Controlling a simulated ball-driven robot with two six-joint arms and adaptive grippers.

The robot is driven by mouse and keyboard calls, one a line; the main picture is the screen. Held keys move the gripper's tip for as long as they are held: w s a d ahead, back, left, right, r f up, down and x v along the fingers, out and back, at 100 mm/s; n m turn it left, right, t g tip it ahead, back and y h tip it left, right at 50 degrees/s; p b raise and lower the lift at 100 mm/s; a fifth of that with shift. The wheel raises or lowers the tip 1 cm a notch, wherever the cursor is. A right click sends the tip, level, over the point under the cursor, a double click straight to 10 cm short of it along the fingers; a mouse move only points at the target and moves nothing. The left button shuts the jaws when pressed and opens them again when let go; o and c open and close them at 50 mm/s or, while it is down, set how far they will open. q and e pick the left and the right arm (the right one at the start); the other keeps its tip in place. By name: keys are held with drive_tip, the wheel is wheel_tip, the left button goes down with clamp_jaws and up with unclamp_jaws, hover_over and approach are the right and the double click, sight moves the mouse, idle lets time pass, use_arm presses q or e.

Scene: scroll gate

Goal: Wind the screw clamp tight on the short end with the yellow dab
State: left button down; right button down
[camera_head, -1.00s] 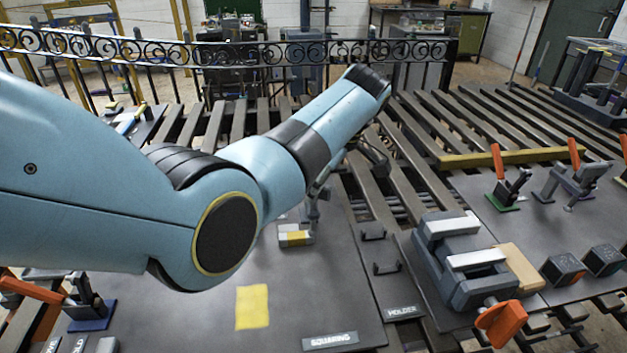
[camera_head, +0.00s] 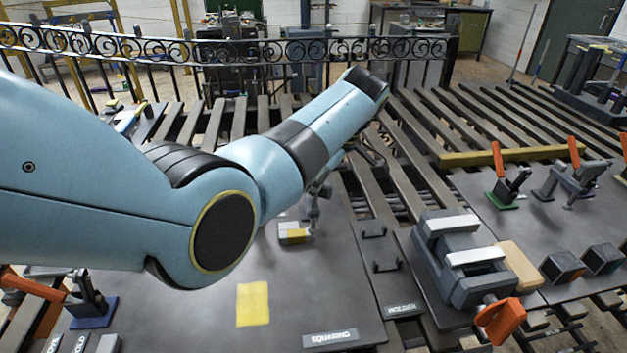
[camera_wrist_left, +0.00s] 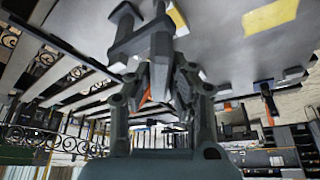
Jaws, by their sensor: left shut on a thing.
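The short end with the yellow dab (camera_head: 295,233) lies on the dark squaring plate (camera_head: 290,275), just below my left forearm. In the left wrist view the yellow dab (camera_wrist_left: 178,18) shows beside the grey screw clamp (camera_wrist_left: 138,38). The clamp (camera_head: 310,212) is partly hidden behind my arm in the head view. My left gripper (camera_wrist_left: 158,78) is shut on the clamp's handle, with a bit of orange (camera_wrist_left: 147,95) showing between the fingers. I cannot tell whether the clamp's screw presses on the end. My right gripper is out of view.
A larger grey vise (camera_head: 465,258) with an orange handle (camera_head: 500,318) stands at right. A yellow patch (camera_head: 252,303) marks the plate. Toggle clamps stand at far left (camera_head: 88,302) and right (camera_head: 508,187). A scrolled iron gate (camera_head: 230,55) spans the back.

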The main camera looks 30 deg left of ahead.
use_arm(q)
drive_tip(key=m+t+p, duration=0.1)
drive_tip(key=m+p, duration=0.2)
drive_tip(key=shift+r, duration=0.2)
drive_tip(key=m+t+p, duration=0.1)
drive_tip(key=m, duration=0.1)
drive_tip(key=shift+m, duration=0.4)
drive_tip(key=m+t+h, duration=0.1)
drive_tip(key=m, duration=0.4)
drive_tip(key=shift+f+t+h, duration=0.15)
drive_tip(key=shift+t+h, duration=0.25)
drive_tip(key=m+h, duration=0.1)
drive_tip(key=m, duration=0.3)
drive_tip(key=shift+m+t, duration=0.3)
drive_tip(key=shift+w+h, duration=0.1)
drive_tip(key=shift+h, duration=0.2)
drive_tip(key=c, duration=1.2)
unclamp_jaws()
drive_tip(key=shift+c, duration=0.2)
drive_tip(key=v, duration=1.2)
